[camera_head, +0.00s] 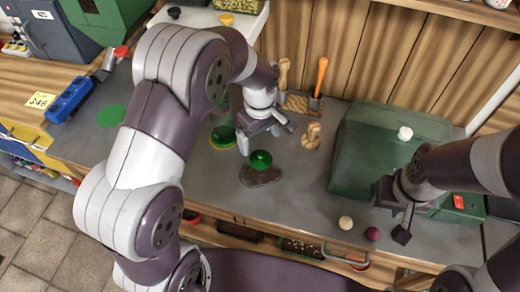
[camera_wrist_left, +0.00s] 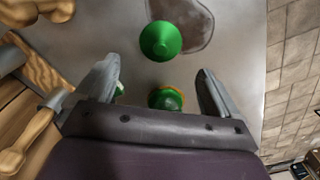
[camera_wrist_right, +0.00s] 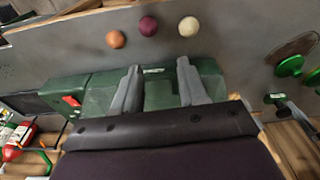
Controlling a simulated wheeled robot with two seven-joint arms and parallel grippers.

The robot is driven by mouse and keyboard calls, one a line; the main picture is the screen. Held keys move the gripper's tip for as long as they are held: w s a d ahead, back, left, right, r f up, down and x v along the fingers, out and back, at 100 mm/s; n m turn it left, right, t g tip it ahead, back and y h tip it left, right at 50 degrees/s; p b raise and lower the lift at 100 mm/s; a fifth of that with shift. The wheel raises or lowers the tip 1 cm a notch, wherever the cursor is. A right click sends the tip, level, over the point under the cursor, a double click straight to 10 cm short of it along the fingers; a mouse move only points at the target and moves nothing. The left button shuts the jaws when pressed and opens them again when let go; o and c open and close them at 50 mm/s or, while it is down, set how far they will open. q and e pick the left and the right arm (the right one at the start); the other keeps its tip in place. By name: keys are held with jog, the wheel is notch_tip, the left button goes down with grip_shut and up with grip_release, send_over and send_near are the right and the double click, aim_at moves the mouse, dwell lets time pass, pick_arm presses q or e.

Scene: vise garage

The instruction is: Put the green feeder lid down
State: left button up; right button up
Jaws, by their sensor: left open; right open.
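Two green round pieces stand on the grey bench. One green cone-shaped piece (camera_head: 261,159) sits on a dark stain; it also shows in the left wrist view (camera_wrist_left: 160,40). The other green piece (camera_head: 222,137), with an orange rim below it, is a little to the left; it also shows in the left wrist view (camera_wrist_left: 166,98). I cannot tell which is the feeder lid. My left gripper (camera_head: 268,136) is open and empty above the bench near both pieces. My right gripper (camera_head: 394,212) is open and empty near the front of a green box.
A cream ball (camera_head: 345,222) and a maroon ball (camera_head: 372,233) lie near the front edge. An orange-handled tool (camera_head: 320,75) stands at the back. A blue tool (camera_head: 70,98) lies left.

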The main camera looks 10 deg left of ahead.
aim_at(259, 153)
pick_arm(q)
notch_tip(259, 153, up, 4)
jog(key=s+a+m, duration=0.2)
jog(key=s+m, duration=0.3)
jog(key=s, duration=0.2)
jog(key=s+a+m+t, duration=0.1)
jog(key=s+a+m, duration=0.2)
jog(key=s+m, duration=0.2)
jog(key=shift+s+a, duration=0.3)
jog(key=shift+s, duration=0.65)
